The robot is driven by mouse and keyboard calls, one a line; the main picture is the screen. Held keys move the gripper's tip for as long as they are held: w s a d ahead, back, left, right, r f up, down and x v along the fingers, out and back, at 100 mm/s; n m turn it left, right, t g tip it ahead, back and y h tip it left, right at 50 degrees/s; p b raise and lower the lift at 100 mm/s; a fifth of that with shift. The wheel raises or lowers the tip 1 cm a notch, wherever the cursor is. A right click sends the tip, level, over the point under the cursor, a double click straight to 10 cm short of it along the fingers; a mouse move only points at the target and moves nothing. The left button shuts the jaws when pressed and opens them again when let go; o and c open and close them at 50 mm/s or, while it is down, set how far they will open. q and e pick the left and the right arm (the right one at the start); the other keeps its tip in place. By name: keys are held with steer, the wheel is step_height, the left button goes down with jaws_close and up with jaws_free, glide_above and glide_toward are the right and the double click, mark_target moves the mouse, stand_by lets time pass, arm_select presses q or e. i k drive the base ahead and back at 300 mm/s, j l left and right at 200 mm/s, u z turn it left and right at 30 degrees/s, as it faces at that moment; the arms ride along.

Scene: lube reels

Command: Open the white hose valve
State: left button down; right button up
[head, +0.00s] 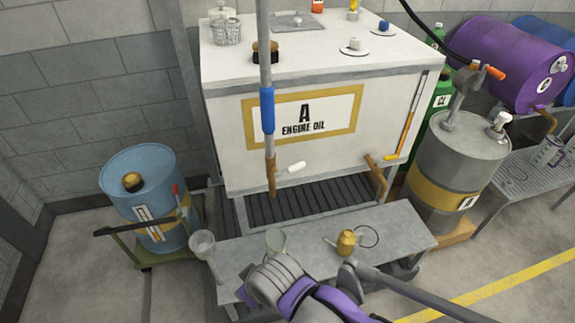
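A small white lever-like piece (297,167) shows in front of the tank's lower face, just right of a brass-coloured end (271,178). That end belongs to a grey hanging hose or pipe with a blue sleeve (267,110), which runs down from the top of the view. I cannot tell whether the white piece is joined to it. A grey and purple arm comes in from the bottom, right of centre, apparently my right one. Its end (273,280) is over the bench's front edge, below and apart from the white piece; its fingers are not clear. My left gripper is not in view.
The white engine oil tank (230,150) stands behind a grey bench (395,225) holding a funnel (203,245), a clear cup (275,240) and a brass oil can (346,243). A blue drum (140,180) on a cart stands left, a grey drum (455,155) right. Floor at lower left is clear.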

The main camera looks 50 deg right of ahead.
mark_target(301, 165)
steer(key=k+z, duration=0.15)
steer(key=z, duration=1.55)
